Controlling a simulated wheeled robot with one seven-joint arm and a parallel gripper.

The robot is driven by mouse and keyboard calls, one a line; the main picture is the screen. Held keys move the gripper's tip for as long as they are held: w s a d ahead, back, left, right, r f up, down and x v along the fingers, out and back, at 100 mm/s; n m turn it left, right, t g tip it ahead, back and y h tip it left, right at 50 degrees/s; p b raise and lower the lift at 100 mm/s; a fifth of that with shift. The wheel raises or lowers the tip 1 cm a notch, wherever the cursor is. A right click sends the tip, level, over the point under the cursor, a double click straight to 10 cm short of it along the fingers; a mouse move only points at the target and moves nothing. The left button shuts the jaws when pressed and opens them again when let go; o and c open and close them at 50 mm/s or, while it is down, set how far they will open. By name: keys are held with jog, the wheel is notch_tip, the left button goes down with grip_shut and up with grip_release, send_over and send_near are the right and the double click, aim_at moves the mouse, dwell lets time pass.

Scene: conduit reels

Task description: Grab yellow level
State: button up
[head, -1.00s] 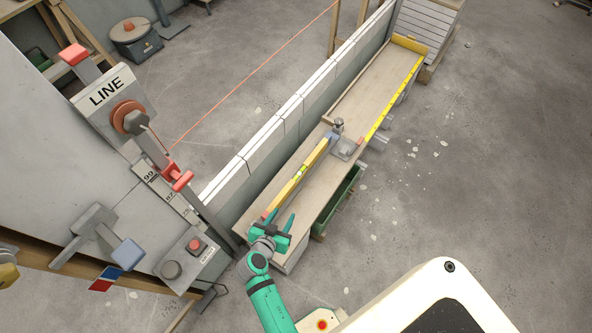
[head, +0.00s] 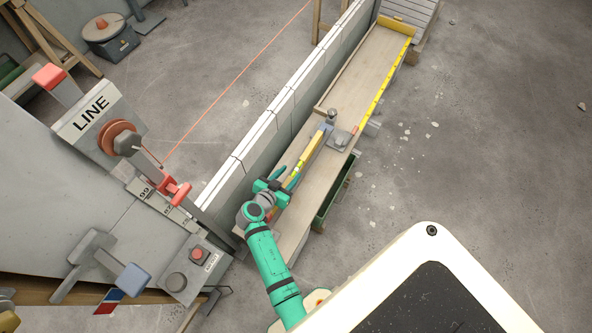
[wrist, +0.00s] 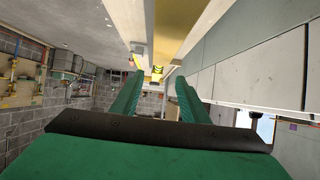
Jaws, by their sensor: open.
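The yellow level (head: 311,150) is a long narrow bar lying lengthwise on the wooden plank beside the block wall. My gripper (head: 282,177) is over its near part, with the green fingers apart and pointing along it. The gripper and wrist hide part of the near end. In the wrist view the two green fingers (wrist: 158,92) are open with a gap between them. A yellow piece with a small greenish vial (wrist: 157,73) shows beyond that gap. I cannot tell whether a finger touches the level.
A grey metal clamp (head: 340,138) stands by the level's far end. A yellow measuring strip (head: 383,83) runs along the plank's right edge. The block wall (head: 262,128) borders the left side. A LINE reel stand (head: 100,120) is at left. Floor at right is open.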

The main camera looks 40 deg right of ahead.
aim_at(297, 168)
jog(key=shift+f+x, duration=0.2)
jog(key=shift+x, duration=1.9)
jog(key=shift+s, duration=0.25)
grip_shut()
jog(key=shift+w, duration=0.1)
jog(key=shift+r, duration=0.1)
